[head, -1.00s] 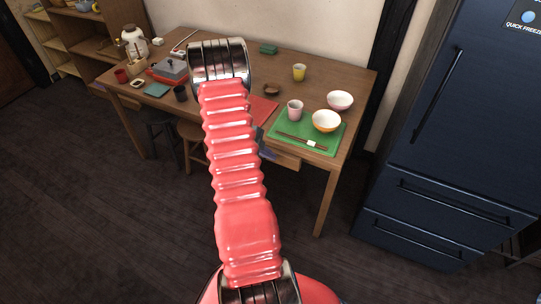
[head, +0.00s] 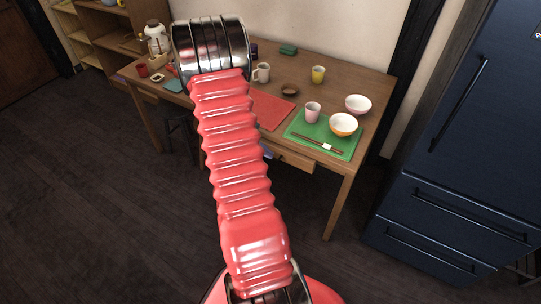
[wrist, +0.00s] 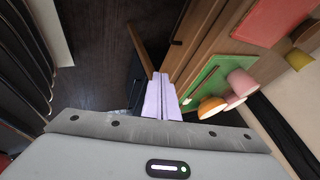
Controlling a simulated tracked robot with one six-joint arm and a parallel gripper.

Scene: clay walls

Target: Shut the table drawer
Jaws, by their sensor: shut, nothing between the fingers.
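The wooden table (head: 372,113) stands ahead in the head view. Its drawer (head: 295,160) shows below the front edge, just right of my red arm; its left part is hidden. It seems to stand out a little, but I cannot tell how far. In the wrist view the table is turned on its side, with a wooden front and a dark slot at the upper middle. My gripper (wrist: 160,80) shows there as two pale lavender fingers, shut and empty, close to the table's front side. I cannot tell whether they touch it. My arm mostly hides the gripper in the head view.
A green mat (head: 348,150) holds a pink cup (head: 312,112), bowls (head: 343,125) and chopsticks. A red mat (head: 270,108), a mug (head: 261,72) and a yellow cup (head: 318,74) are also on the table. A dark blue fridge (head: 450,140) stands right. The floor before the table is clear.

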